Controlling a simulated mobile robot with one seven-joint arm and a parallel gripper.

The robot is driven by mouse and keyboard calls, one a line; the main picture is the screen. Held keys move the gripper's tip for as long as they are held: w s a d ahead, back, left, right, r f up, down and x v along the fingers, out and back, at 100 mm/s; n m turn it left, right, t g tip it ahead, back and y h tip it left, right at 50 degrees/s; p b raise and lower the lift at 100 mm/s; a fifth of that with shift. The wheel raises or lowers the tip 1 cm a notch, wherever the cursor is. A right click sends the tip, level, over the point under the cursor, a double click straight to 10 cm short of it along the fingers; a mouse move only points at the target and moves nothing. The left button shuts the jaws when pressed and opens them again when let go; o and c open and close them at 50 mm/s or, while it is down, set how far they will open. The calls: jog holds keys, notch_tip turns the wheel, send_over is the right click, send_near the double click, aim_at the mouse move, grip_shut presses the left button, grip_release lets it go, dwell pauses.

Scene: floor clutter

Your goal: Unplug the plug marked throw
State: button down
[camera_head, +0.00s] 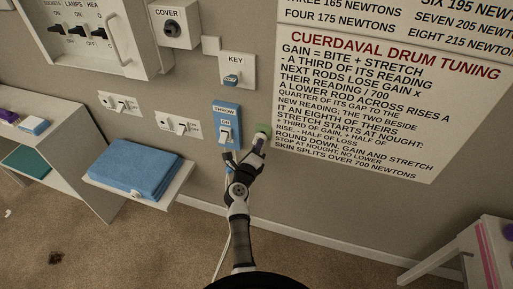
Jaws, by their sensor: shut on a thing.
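A blue panel (226,113) marked THROW, with a white switch (225,135) under the word ON, is on the wall at the centre. My gripper (257,147) is at the wall, just right of and below this panel. It is shut on a small purple piece (259,140), which looks like a plug; I cannot read any mark on it. A small green plate (263,130) is on the wall right behind it. Whether the purple piece still touches the plate cannot be told. A pale cord (222,258) hangs down beside my arm.
A shelf with a folded blue towel (135,165) juts out at left. More switches (180,125) and a KEY box (236,71) are on the wall. A printed board (375,95) hangs at right. White furniture (480,255) stands lower right; carpet between is mostly clear.

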jog(key=shift+x, duration=0.95)
jog(key=c, duration=1.4)
grip_release()
jog(key=shift+o, duration=0.2)
jog(key=b+v, duration=0.2)
jog(key=v, duration=1.2)
jog(key=shift+w, duration=0.1)
